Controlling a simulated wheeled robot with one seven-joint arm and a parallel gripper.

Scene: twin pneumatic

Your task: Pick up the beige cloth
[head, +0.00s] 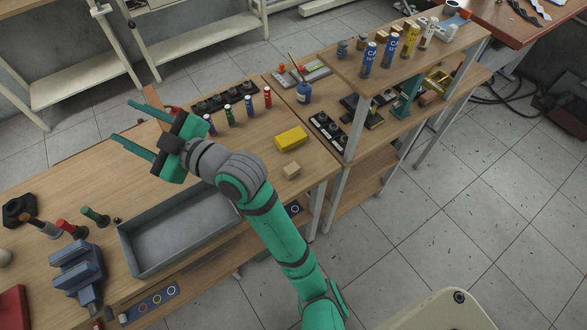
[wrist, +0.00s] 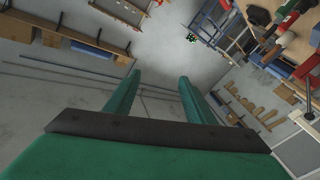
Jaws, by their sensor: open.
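A grey tray (head: 122,246) sits at the front left, beside a blue-grey vise (head: 78,265). A raised shelf (head: 350,70) with bottles stands to the right.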

